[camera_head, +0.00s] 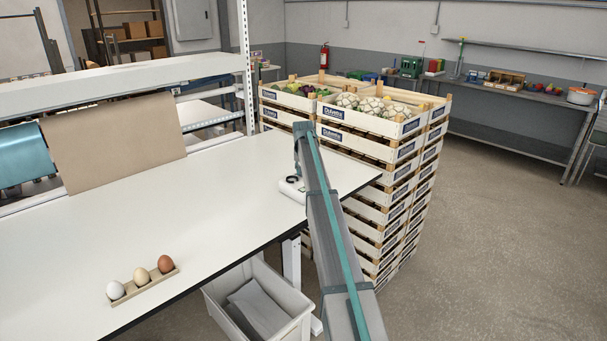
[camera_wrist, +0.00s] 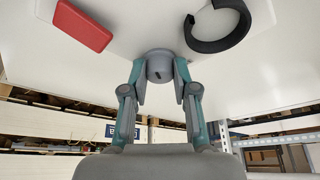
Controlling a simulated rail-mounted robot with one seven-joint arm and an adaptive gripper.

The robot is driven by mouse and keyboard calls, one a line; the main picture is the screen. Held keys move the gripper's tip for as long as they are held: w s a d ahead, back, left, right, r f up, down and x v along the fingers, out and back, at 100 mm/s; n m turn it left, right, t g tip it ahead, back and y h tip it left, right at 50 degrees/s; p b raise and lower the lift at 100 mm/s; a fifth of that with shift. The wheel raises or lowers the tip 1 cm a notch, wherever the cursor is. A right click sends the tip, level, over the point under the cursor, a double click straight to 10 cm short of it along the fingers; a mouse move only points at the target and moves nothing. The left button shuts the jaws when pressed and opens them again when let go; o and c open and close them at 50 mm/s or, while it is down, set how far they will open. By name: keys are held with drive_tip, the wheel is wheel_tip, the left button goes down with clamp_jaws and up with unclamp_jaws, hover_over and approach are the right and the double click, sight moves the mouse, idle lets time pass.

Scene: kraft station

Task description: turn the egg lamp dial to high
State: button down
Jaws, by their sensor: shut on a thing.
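The egg lamp (camera_head: 291,190) is a white base with a black ring, near the right end of the white table. In the wrist view the base fills the top middle, with a red block (camera_wrist: 82,25) at left and the black ring (camera_wrist: 243,25) at right. The dial (camera_wrist: 160,62) is a grey round knob with a short dark mark on its face. My gripper (camera_wrist: 160,80) is shut on the dial, one finger on each side. In the head view my arm hides the dial and most of the gripper. I cannot read the dial's setting.
Three eggs sit in a holder (camera_head: 143,286) at the table's front left. Stacked crates (camera_head: 372,160) of vegetables stand close behind and right of the lamp. A grey bin (camera_head: 222,312) is below the table's front edge. The middle of the table (camera_head: 180,215) is clear.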

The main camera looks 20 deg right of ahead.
drive_tip(key=m+h+b, duration=0.1)
drive_tip(key=m, duration=0.2)
drive_tip(key=m+g+b, duration=0.1)
drive_tip(key=m, duration=0.1)
drive_tip(key=shift+w+a+m+h, duration=0.1)
drive_tip(key=shift+m+h, duration=0.3)
idle(0.4)
drive_tip(key=c, duration=1.2)
unclamp_jaws()
drive_tip(key=v, duration=1.2)
drive_tip(key=shift+w+r, duration=0.1)
drive_tip(key=shift+w, duration=0.05)
